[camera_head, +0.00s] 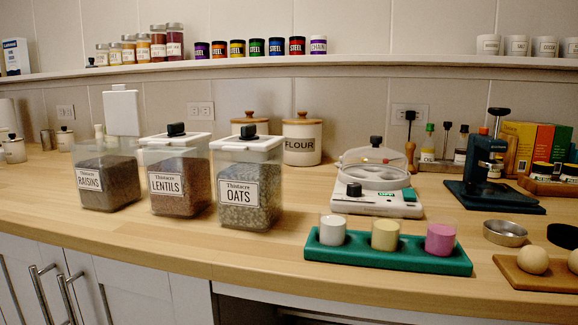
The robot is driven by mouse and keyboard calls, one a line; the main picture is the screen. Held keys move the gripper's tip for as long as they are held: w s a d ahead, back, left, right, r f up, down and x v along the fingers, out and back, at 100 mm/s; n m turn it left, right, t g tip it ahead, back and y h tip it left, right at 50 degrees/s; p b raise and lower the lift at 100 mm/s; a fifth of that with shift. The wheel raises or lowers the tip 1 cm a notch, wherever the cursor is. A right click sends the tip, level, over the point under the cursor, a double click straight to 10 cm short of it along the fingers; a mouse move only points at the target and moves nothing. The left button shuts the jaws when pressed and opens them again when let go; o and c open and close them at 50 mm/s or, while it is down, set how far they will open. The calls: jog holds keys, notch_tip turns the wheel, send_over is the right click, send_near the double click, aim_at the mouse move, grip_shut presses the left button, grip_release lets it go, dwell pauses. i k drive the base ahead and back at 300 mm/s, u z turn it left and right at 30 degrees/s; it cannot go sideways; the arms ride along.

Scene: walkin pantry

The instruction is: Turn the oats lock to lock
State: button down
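The oats container (262,206) is a clear box on the wooden counter, the rightmost of three in a row, with an "OATS" label on its front. Its white lid (231,145) is seated on top and carries a black knob (248,132). I cannot tell from the knob whether the lid is locked or unlocked. The lentils container (165,204) beside it on the left has a similar white lid and black knob (176,129). The raisins container (120,188) stands at the left end of the row. My gripper is not in view.
A green tray (390,260) with three filled cups sits right of the oats, near the front edge. A white appliance with a clear dome (374,200) stands behind it. A flour canister (302,141) is behind the oats. The counter in front of the containers is clear.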

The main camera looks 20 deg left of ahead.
aim_at(248, 132)
jog(key=u, duration=3.45)
jog(key=i, duration=0.35)
jog(key=z, duration=3.3)
jog(key=i, duration=0.2)
jog(key=u, duration=0.3)
